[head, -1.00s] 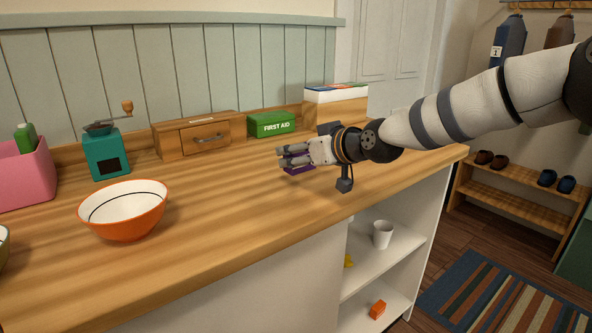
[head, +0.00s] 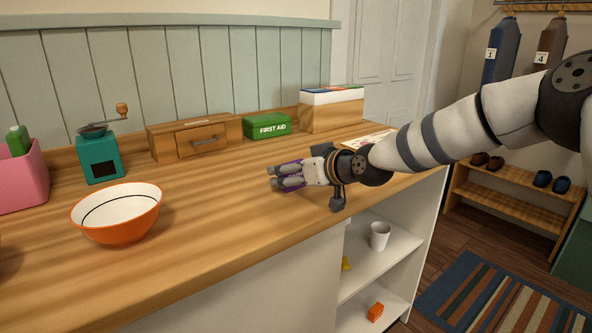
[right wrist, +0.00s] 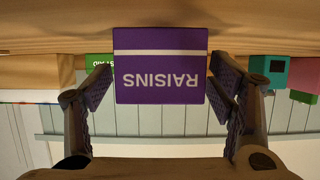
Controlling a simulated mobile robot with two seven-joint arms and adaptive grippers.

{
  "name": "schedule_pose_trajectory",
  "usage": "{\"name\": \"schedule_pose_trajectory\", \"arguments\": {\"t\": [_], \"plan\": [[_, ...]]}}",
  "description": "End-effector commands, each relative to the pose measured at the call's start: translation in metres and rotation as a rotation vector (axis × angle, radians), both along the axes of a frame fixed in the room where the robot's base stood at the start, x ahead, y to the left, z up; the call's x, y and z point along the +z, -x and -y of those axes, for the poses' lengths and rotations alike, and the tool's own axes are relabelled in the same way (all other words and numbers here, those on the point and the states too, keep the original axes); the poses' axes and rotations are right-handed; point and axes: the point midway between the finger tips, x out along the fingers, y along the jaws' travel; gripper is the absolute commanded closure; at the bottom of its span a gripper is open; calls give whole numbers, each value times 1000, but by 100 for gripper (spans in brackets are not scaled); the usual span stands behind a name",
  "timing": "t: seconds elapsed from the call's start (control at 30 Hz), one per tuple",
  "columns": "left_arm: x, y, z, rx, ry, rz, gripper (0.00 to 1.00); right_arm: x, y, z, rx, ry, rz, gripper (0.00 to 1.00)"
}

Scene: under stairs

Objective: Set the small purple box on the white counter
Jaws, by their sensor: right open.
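The small purple box (head: 291,176), labelled RAISINS in the right wrist view (right wrist: 160,66), appears to stand on the wooden top (head: 225,215) of a white-bodied counter (head: 250,290). In the head view my right gripper (head: 273,177) is low over the top and mostly hides the box. In the right wrist view its open fingers (right wrist: 160,88) are on either side of the box, close to its sides; I cannot tell whether they touch it. My left gripper is not in view.
An orange bowl (head: 118,225), teal grinder (head: 100,158), wooden drawer box (head: 195,139) and green first aid box (head: 267,126) stand on the top. Open shelves below hold a white cup (head: 380,237) and orange block (head: 375,312). Bare wood lies between bowl and gripper.

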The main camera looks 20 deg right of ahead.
Motion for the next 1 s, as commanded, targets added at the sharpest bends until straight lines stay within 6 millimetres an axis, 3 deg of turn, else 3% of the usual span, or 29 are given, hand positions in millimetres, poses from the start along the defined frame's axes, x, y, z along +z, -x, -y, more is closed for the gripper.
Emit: {"name": "schedule_pose_trajectory", "arguments": {"t": [0.17,0.4,0.6,1.0], "plan": [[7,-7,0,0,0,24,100,16,12,5,0,0,5,24],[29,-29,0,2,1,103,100,46,66,24,0,-1,17,24],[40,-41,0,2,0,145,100,55,98,35,0,-2,11,24],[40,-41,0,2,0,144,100,49,105,38,0,0,-1,24]]}}
